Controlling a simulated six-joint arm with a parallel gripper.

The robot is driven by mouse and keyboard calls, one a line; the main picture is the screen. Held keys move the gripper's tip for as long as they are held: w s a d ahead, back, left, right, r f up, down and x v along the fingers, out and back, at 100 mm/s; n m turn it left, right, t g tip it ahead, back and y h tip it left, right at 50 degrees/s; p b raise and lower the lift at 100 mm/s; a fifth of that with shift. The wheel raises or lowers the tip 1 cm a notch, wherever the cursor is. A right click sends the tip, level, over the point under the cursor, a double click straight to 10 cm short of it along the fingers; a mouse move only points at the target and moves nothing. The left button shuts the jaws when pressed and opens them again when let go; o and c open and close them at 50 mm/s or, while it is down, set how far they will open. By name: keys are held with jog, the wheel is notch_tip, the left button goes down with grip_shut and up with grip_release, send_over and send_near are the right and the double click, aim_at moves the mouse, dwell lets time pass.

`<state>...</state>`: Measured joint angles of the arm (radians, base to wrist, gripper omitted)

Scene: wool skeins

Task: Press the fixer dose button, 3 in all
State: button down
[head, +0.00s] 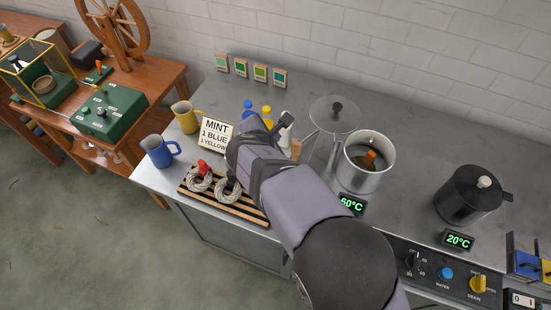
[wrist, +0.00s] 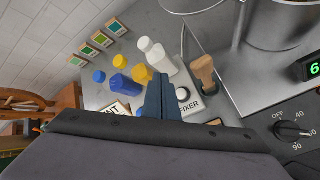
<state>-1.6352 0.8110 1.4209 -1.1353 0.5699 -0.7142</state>
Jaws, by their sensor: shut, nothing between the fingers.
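The fixer dose unit (wrist: 190,105), a pale box with the word FIXER on it, stands on the steel counter in the wrist view. Its round, pale button (wrist: 182,93) shows just right of my fingers. My gripper (wrist: 163,82) is shut and empty, its blue-grey fingers together beside the button and partly in front of the unit. I cannot tell whether they touch it. In the head view my gripper (head: 286,118) is over the back of the counter, and my arm hides the fixer unit.
A sign reading MINT, 1 BLUE, 1 YELLOW (head: 214,133), jugs and a slatted rack (head: 250,211) with skeins are left. A steel pot (head: 353,176) is right.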

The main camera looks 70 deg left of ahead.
jog(key=shift+f+b, duration=3.05)
jog(key=shift+f, duration=0.8)
jog(key=shift+f, duration=0.1)
jog(key=shift+f+b, duration=0.35)
jog(key=shift+b, duration=0.1)
jog(key=shift+f+b, duration=0.6)
jog(key=shift+r, duration=0.15)
jog(key=shift+r+p, duration=0.8)
jog(key=shift+r, duration=0.1)
jog(key=shift+r+p, duration=2)
jog(key=shift+r, duration=0.5)
